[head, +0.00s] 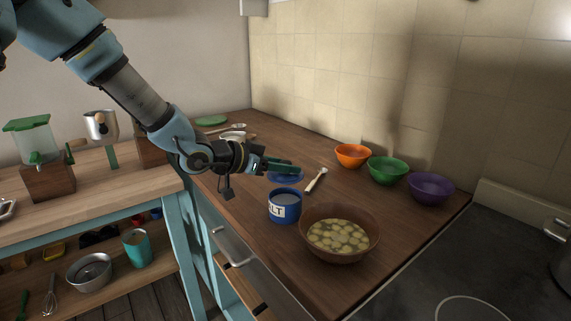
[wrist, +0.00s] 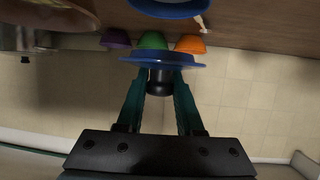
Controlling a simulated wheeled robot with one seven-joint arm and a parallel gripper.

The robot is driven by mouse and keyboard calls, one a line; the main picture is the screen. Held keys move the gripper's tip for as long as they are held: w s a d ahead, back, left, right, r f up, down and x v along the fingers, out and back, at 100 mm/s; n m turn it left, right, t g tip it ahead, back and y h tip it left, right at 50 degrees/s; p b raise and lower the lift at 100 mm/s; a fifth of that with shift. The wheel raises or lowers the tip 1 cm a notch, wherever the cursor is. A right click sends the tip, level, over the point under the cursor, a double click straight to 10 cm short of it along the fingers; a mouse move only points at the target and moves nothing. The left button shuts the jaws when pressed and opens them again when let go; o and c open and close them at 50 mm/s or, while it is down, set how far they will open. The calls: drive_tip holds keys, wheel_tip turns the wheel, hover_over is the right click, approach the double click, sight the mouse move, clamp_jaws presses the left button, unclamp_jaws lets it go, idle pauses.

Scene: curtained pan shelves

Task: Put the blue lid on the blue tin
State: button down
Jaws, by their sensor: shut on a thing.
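The blue tin (head: 284,207) stands upright and open on the wooden counter, with a white label partly reading "LT". My gripper (head: 284,167) is shut on the black knob of the blue lid (head: 285,178). In the wrist view the lid (wrist: 160,58) hangs level beyond the fingertips (wrist: 160,85). A blue round thing at the top edge of that upside-down view, probably the tin (wrist: 168,8), is cut off. The lid is apart from the tin, higher and behind it in the head view. The exact gap is hard to tell.
A brown bowl of potato slices (head: 340,262) stands close right of the tin. A light-handled utensil (head: 316,180) lies behind. Orange (head: 352,155), green (head: 388,170) and purple (head: 431,188) bowls line the tiled wall. A dark hob (head: 470,270) is at the right.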

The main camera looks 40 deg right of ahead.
drive_tip(key=shift+r+p, duration=0.1)
drive_tip(key=shift+p, duration=0.2)
drive_tip(key=shift+f+b, duration=1.8)
drive_tip(key=shift+f, duration=0.6)
drive_tip(key=shift+f+b, duration=0.45)
drive_tip(key=shift+f, duration=0.2)
drive_tip(key=shift+c, duration=2.3)
unclamp_jaws()
drive_tip(key=v, duration=1)
drive_tip(key=shift+a+b, duration=0.35)
drive_tip(key=shift+w+r, duration=0.1)
drive_tip(key=shift+w, duration=0.1)
